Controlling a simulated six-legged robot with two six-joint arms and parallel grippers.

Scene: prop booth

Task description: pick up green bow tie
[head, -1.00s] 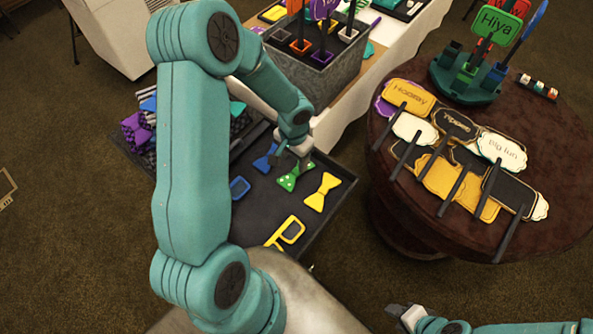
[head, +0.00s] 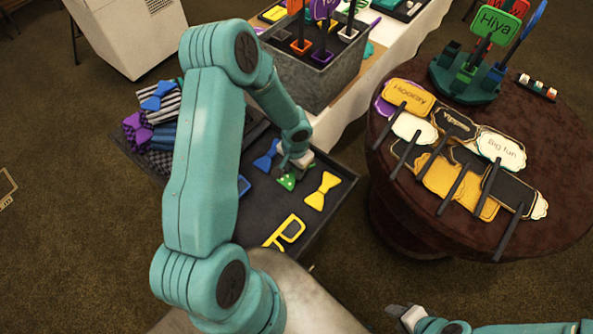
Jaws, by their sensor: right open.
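The green bow tie (head: 287,183) with light dots lies in the dark tray (head: 322,222), between a blue bow tie (head: 267,156) and a yellow bow tie (head: 322,191). My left gripper (head: 290,170) is right over the green bow tie and hides its upper part. Its fingers are too small and covered to tell whether they are open or touching the tie. My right gripper (head: 398,312) is open and empty at the bottom edge of the view, away from the tray.
Yellow glasses (head: 286,232) lie at the tray's front. Folded patterned cloths and more bow ties sit at its left end. A grey metal bin (head: 318,78) stands on the table behind. A round brown table (head: 562,210) with several signs is at right.

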